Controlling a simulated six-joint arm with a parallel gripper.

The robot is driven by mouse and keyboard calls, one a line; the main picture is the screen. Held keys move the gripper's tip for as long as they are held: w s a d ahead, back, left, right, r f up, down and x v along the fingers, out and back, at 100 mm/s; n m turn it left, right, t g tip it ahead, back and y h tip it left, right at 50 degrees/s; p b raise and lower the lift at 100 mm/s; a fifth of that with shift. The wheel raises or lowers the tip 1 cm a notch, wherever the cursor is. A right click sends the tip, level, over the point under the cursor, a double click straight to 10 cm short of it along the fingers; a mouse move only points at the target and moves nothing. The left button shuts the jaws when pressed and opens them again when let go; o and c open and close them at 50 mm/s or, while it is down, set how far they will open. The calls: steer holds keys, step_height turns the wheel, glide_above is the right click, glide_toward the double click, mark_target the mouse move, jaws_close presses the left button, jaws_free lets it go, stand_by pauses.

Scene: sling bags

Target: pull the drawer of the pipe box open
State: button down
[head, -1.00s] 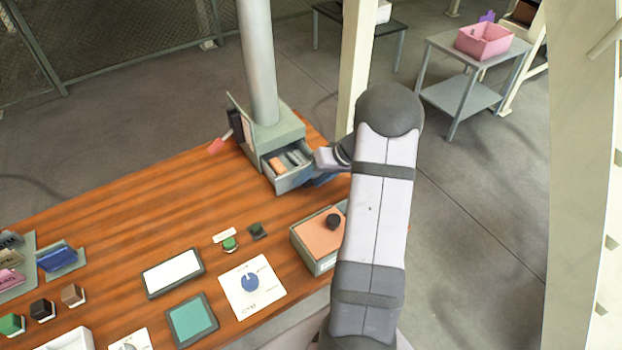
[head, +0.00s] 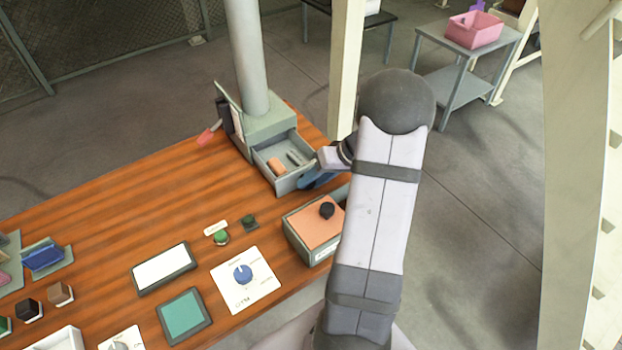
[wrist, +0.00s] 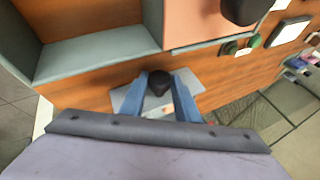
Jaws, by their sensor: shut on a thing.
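The pipe box (head: 272,124) is a grey-green box at the foot of a thick grey pipe, at the far end of the wooden table in the head view. Its drawer (head: 299,182) stands pulled out towards the right front. An orange piece and grey pieces lie inside. My gripper (head: 314,181) is at the drawer's front, its blue fingers partly hidden by my arm. In the wrist view my gripper (wrist: 158,88) has its fingers on both sides of a dark knob (wrist: 158,80), shut on it. The knob's join to the drawer is hard to make out.
A box with an orange lid and black knob (head: 313,230) stands close, nearer me, partly behind my arm. A red-handled thing (head: 207,135) sticks out left of the pipe box. Switches and panels cover the near table; the table's middle is bare.

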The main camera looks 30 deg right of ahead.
steer(key=c, duration=1.4)
jaws_free()
steer(key=shift+o, duration=0.2)
steer(key=shift+d+r, duration=0.1)
steer(key=b+v, duration=0.1)
steer(key=v, duration=0.6)
steer(key=shift+b, duration=0.4)
